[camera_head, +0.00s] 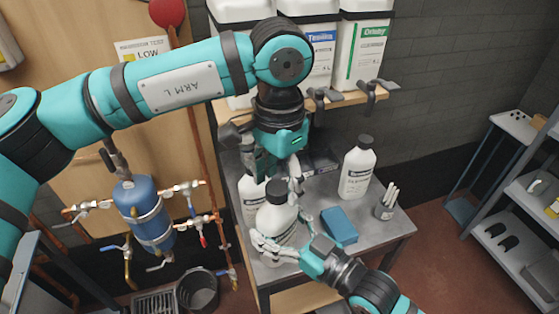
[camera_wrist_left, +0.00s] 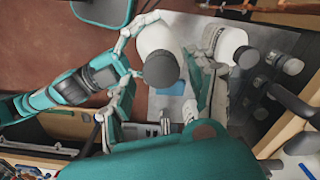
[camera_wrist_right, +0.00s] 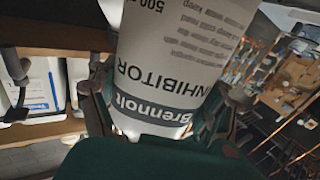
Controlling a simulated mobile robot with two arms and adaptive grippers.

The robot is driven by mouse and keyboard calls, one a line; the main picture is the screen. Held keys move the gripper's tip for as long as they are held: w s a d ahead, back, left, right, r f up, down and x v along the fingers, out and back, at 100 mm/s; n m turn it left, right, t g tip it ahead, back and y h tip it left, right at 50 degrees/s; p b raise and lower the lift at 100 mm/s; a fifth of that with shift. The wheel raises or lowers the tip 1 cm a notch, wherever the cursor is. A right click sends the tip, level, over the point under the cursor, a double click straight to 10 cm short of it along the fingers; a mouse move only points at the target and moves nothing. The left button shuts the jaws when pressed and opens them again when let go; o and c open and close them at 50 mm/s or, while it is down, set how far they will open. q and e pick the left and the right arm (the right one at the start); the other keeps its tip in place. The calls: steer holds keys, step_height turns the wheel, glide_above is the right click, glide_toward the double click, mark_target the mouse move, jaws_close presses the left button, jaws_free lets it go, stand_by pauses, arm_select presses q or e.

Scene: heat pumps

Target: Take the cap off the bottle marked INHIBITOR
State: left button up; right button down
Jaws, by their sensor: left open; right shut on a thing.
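The white bottle (camera_head: 276,222) has a dark cap (camera_head: 281,193) on it. In the right wrist view its label reads INHIBITOR (camera_wrist_right: 165,65). My right gripper (camera_head: 284,241) is shut around the bottle's body and holds it upright or nearly so over the bench; whether it touches the bench is unclear. My left gripper (camera_head: 280,174) is open and points down just above the cap. In the left wrist view the cap (camera_wrist_left: 160,69) lies between and beyond its spread fingers, and I see no contact.
Other white dark-capped bottles stand on the grey bench (camera_head: 395,232): one behind left (camera_head: 250,190), one at right (camera_head: 357,168). A blue block (camera_head: 339,225) and a cup of sticks (camera_head: 386,204) are near the right. A shelf (camera_head: 345,100) holds large jugs above.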

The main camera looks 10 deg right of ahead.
arm_select(q)
steer(key=shift+f, duration=0.5)
